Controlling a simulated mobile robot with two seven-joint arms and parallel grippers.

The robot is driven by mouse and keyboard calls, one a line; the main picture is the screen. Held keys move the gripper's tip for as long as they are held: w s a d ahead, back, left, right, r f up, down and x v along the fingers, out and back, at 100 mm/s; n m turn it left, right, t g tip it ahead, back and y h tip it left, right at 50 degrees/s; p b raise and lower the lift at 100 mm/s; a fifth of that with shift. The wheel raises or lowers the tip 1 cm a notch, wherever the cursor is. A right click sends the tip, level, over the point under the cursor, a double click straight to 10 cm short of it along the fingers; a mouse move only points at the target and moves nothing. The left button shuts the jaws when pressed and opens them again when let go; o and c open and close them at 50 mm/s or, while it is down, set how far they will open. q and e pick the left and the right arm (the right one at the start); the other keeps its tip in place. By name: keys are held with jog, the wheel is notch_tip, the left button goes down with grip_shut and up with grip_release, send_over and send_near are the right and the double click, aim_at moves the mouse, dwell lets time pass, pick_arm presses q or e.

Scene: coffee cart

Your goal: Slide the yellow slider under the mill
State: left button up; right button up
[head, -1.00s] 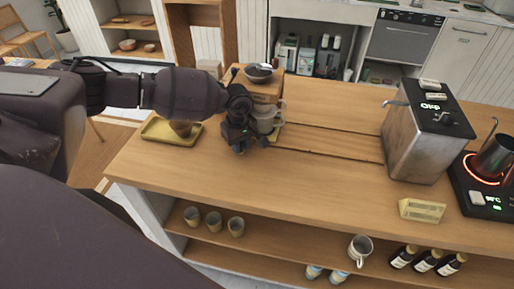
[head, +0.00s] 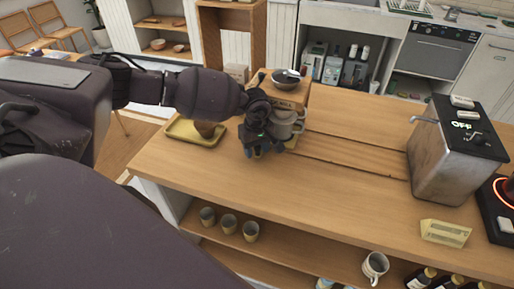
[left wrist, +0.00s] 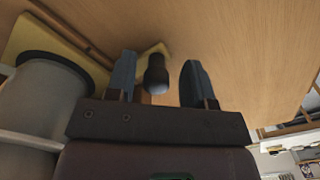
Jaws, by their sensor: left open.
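The mill (head: 290,96) is a wooden block with a dark bowl on top, at the back left of the counter. A grey metal cup (head: 287,124) stands in front of it, with a little of the yellow slider (head: 292,146) showing at its base. My left gripper (head: 262,150) is low over the counter, just left of the cup. In the left wrist view, the slider's yellow plate (left wrist: 48,36) shows beside the grey cup (left wrist: 42,105). A dark knob (left wrist: 156,76) on a yellow piece lies between my open fingers. I cannot tell whether they touch it.
A grooved track (head: 345,157) runs right across the counter from the mill. A yellow tray (head: 180,130) holding a brown item is left of my gripper. A metal machine (head: 448,160), a small yellow block (head: 445,232) and a hot plate (head: 497,215) are at right. The front middle is clear.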

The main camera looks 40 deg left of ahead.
pick_arm(q)
jog(key=shift+w+d, duration=0.15)
jog(key=shift+d, duration=0.35)
jog(key=w+d, duration=0.1)
jog(key=d, duration=0.4)
jog(key=w+d+p, duration=0.1)
jog(key=w+d, duration=0.1)
jog(key=d, duration=0.4)
jog(key=w+d+p, duration=0.1)
jog(key=d, duration=0.5)
jog(key=shift+w+r, duration=0.1)
jog(key=shift+w, duration=0.3)
notch_tip(320, 180, up, 10)
jog(key=b, duration=0.1)
jog(key=s+d+n+h, duration=0.1)
jog(key=s+d+h, duration=0.2)
jog(key=d, duration=0.2)
jog(key=s+d+f+n+g+h, duration=0.1)
jog(key=s+d+h, duration=0.2)
jog(key=d, duration=0.3)
jog(key=shift+s+f+h, duration=0.3)
jog(key=shift+s+h, duration=0.05)
jog(key=shift+h, duration=0.05)
pick_arm(e)
jog(key=shift+w+a+r, duration=0.25)
jog(key=shift+w+r, duration=0.2)
jog(key=shift+w, duration=0.2)
